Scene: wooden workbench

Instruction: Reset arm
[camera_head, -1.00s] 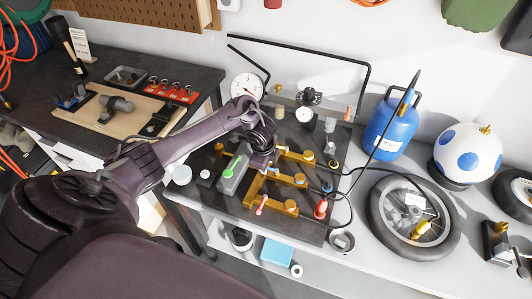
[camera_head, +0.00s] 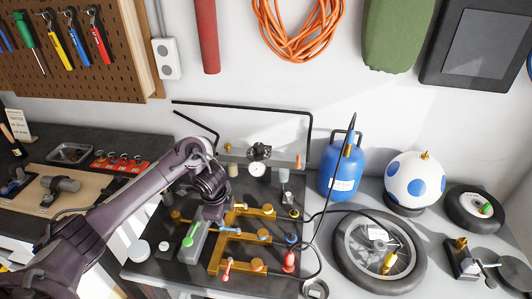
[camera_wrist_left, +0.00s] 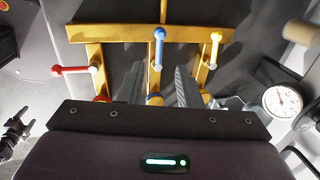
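My left arm (camera_head: 120,215) comes in from the left and reaches over the black mat on the bench. My left gripper (camera_wrist_left: 161,75) has its two grey fingers apart, with a gap between them, over the brass manifold (camera_wrist_left: 120,33). The manifold's middle branch shows behind the gap, and nothing looks gripped. In the head view the manifold (camera_head: 240,239) lies just right of and below my left wrist, and the fingertips are hidden there. Red (camera_wrist_left: 72,70), blue (camera_wrist_left: 158,45) and yellow (camera_wrist_left: 215,45) valve handles show in the wrist view. My right arm is out of view.
A grey block with a green handle (camera_head: 190,238) stands beside the manifold. A blue tank (camera_head: 341,170), a blue-spotted white ball (camera_head: 414,178) and a wheel (camera_head: 345,258) are to the right. A black bent pipe (camera_head: 250,108) and a pressure gauge (camera_head: 257,169) stand behind.

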